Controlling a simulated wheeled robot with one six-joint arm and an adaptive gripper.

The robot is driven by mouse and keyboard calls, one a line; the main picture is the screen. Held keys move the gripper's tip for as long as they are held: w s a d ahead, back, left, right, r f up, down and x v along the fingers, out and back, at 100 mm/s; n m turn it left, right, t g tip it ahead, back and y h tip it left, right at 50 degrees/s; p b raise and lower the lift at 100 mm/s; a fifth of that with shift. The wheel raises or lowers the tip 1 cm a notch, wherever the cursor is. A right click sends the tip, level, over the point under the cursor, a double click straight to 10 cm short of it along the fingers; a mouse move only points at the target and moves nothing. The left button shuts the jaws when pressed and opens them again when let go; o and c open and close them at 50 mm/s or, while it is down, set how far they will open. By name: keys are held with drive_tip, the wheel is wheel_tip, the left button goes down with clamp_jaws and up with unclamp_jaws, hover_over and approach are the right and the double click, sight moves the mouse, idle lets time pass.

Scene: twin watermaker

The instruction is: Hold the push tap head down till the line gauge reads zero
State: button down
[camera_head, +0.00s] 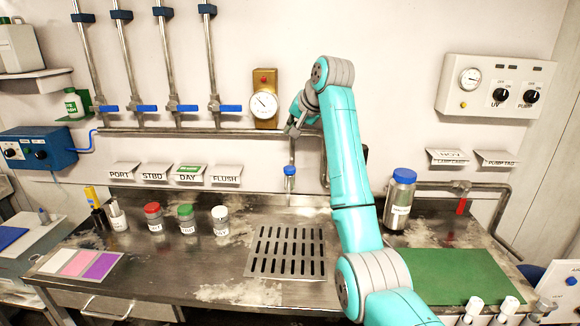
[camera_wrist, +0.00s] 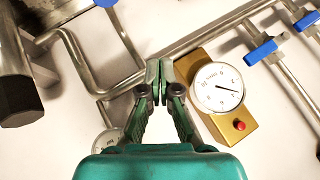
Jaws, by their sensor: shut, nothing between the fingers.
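The line gauge (camera_head: 264,105) is a white round dial on a brass plate with a red button, on the wall above the horizontal pipe. It also shows in the wrist view (camera_wrist: 217,88); its needle points off to one side and the reading is too small to tell. A blue-topped fitting (camera_head: 289,171) sits below a thin vertical pipe at the back of the counter; I cannot tell if it is the push tap head. My gripper (camera_head: 293,130) is shut and empty, just right of the gauge, near the pipe. Its fingertips show together in the wrist view (camera_wrist: 160,66).
Several blue-handled valves (camera_head: 230,108) line the pipe (camera_head: 190,131) to the left. Jars (camera_head: 153,216), a drain grate (camera_head: 287,252), a steel bottle (camera_head: 399,203) and a green mat (camera_head: 450,277) are on the counter. The front middle counter is clear.

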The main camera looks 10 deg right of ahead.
sight(291, 169)
drive_tip(key=shift+f, duration=4.4)
drive_tip(key=shift+f, duration=0.15)
drive_tip(key=shift+f, duration=0.25)
drive_tip(key=shift+f, duration=0.55)
idle(2.6)
